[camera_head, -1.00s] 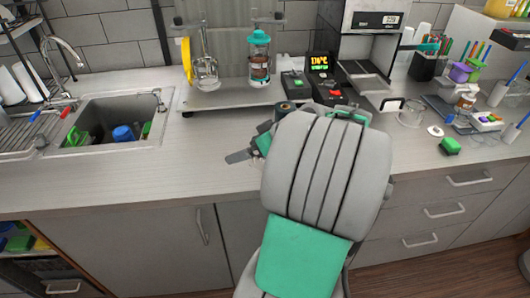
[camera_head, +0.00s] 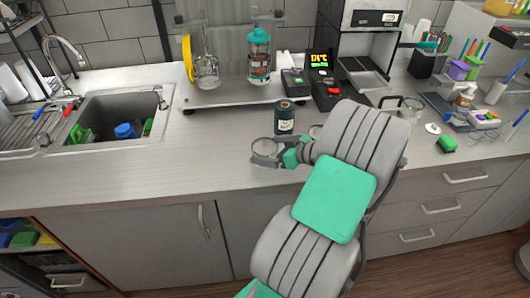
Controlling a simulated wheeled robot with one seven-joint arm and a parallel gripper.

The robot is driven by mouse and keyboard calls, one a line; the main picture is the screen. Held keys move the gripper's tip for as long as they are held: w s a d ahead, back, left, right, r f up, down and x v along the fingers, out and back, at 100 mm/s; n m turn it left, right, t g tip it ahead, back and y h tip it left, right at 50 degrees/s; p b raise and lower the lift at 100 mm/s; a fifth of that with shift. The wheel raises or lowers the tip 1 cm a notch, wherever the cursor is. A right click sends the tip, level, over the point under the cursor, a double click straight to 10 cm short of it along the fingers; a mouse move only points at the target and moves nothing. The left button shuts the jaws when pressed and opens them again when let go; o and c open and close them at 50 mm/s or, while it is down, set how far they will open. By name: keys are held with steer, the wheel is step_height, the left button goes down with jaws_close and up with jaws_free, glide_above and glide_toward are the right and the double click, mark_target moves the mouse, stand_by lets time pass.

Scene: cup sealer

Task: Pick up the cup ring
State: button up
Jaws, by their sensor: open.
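My gripper (camera_head: 278,158) is open, low over the counter's front part, with its grey and green parts to the left of my forearm. A pale round, ring-like shape (camera_head: 264,146) shows at its left end. I cannot tell whether this is the cup ring or part of the gripper, or whether they touch. A dark jar (camera_head: 284,117) stands upright just behind my gripper. The sealing machine (camera_head: 376,45) stands at the back, with an open front bay. No other cup ring can be made out for sure; my arm hides part of the counter.
A platform (camera_head: 225,96) at the back bears glassware and a teal-capped bottle (camera_head: 259,56). A black device with a lit display (camera_head: 320,62) stands beside it. The counter left of my gripper is clear up to the sink (camera_head: 117,120).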

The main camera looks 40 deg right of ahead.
steer(key=shift+x, duration=1.2)
steer(key=shift+c, duration=0.4)
steer(key=c, duration=1.4)
steer(key=shift+r, duration=0.1)
steer(key=shift+c, duration=0.2)
steer(key=shift+r, duration=0.1)
